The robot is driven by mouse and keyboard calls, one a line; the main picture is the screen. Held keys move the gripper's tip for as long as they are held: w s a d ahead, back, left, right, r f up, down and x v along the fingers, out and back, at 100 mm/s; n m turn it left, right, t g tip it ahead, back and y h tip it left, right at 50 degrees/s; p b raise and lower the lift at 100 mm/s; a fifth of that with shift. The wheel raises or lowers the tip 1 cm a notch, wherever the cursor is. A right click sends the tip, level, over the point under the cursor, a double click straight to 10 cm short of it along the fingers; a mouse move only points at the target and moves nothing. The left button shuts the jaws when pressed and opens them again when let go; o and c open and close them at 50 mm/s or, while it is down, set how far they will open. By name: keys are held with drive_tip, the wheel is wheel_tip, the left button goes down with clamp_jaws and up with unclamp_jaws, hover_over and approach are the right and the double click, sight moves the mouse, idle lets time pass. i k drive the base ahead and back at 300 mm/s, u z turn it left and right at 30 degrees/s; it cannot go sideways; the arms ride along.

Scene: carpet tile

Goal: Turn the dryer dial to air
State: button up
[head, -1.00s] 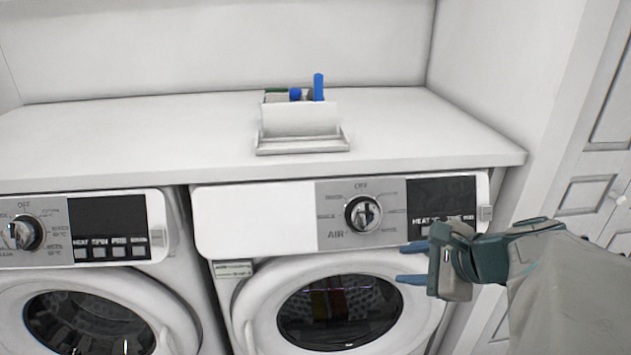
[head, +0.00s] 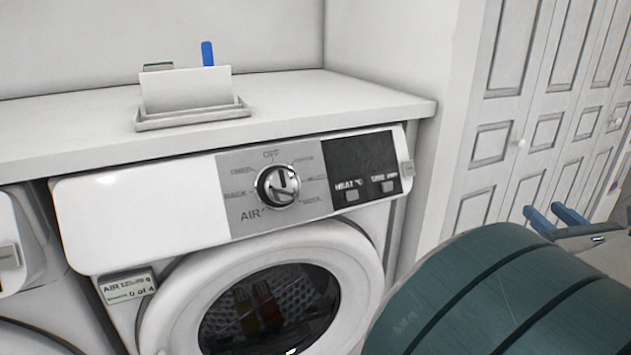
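The dryer dial (head: 278,186) is a round silver and black knob on the grey part of the dryer's control panel (head: 150,211). OFF is printed above it and AIR (head: 250,214) at its lower left. I cannot tell for sure which label the dial points to. My gripper (head: 555,217) is at the right, in front of the closet doors, with two blue fingers spread apart and nothing between them. It is well to the right of the dial and not touching the dryer. My green arm link hides the lower right.
A white counter (head: 330,95) overhangs the dryer and bears a white holder (head: 190,95) with a blue item. A second machine (head: 12,250) is at the left edge. Panelled closet doors (head: 492,150) stand at the right. The space directly before the dial is clear.

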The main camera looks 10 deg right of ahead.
sight(281, 185)
drive_tip(key=z, duration=1.95)
drive_tip(key=k, duration=0.55)
drive_tip(key=u, duration=2.95)
